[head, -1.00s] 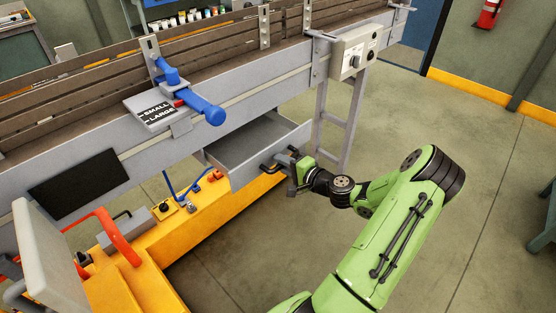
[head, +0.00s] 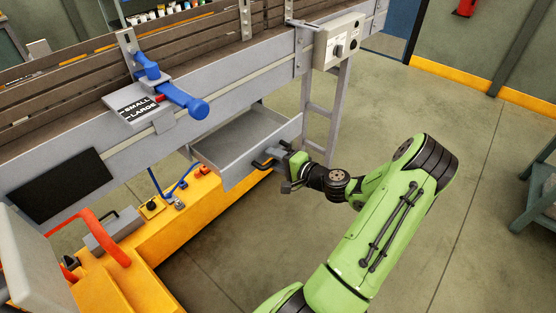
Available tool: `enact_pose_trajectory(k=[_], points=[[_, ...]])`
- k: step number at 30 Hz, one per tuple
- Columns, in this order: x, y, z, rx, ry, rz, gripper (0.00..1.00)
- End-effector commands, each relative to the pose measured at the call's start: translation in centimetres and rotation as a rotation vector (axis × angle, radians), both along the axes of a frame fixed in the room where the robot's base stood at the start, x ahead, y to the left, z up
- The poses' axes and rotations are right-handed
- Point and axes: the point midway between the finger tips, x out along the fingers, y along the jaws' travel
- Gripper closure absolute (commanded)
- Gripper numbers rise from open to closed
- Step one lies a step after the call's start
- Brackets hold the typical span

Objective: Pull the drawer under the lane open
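The grey drawer (head: 243,143) under the lane is pulled part way out, and its empty inside shows. Its dark bar handle (head: 262,163) is on the front panel, which faces my arm. My gripper (head: 279,158) is at the right part of this handle and appears shut on it. The fingertips are small and partly hidden by the gripper body, so their exact hold is hard to see. The lane (head: 200,60) runs above the drawer, with brown slats and a grey side rail.
A blue lever (head: 183,100) with a SMALL/LARGE plate (head: 137,108) juts from the rail. A switch box (head: 339,42) and a ladder-like leg (head: 321,115) stand right of the drawer. Yellow base parts (head: 170,215) lie lower left.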

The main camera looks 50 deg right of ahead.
Motion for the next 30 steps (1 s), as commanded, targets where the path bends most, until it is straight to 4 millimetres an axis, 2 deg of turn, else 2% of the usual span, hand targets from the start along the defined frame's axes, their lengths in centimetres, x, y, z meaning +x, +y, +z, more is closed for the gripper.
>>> enact_pose_trajectory(k=[2,5,12,18,23,30], points=[[-0.5,-0.1,0.1,0.001,0.001,-0.002,0.62],[-2.3,-0.2,0.5,0.001,0.003,-0.005,0.62],[-9.0,-0.5,2.0,0.000,0.002,-0.008,0.62],[-13.7,-0.5,3.0,-0.001,0.001,-0.004,0.62],[-15.3,-0.5,3.3,0.000,0.001,-0.001,0.62],[-15.4,-0.4,3.2,0.000,0.000,0.000,0.62]])
